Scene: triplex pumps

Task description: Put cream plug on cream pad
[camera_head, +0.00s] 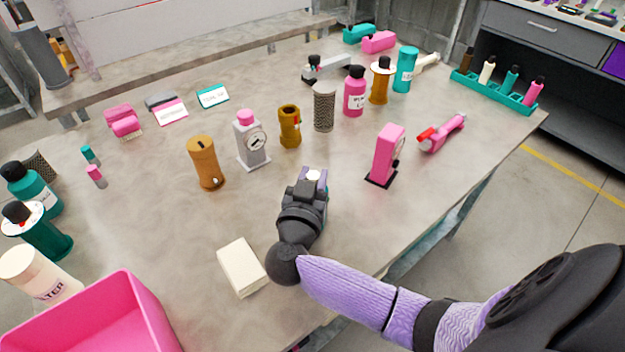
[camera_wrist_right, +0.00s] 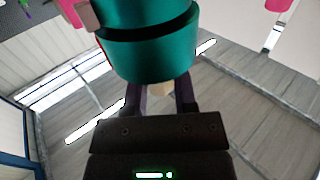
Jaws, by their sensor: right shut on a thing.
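My right gripper (camera_head: 314,176) is over the middle of the table, with its jaws closed on a small pale piece, which looks like the cream plug (camera_head: 313,174). In the right wrist view a cream bit (camera_wrist_right: 160,89) shows between the two fingers (camera_wrist_right: 160,98), mostly hidden behind a large teal cylinder (camera_wrist_right: 150,45). A cream block, apparently the cream pad (camera_head: 242,267), lies flat on the table, in front and to the left of the gripper, apart from it. My left gripper is not in view.
An orange-brown body (camera_head: 205,163), a grey pump with pink cap (camera_head: 251,140) and a pink pump (camera_head: 387,155) stand beyond the gripper. Small teal (camera_head: 88,153) and pink (camera_head: 95,174) plugs lie left. A pink bin (camera_head: 95,315) is at front left. Bare table surrounds the block.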

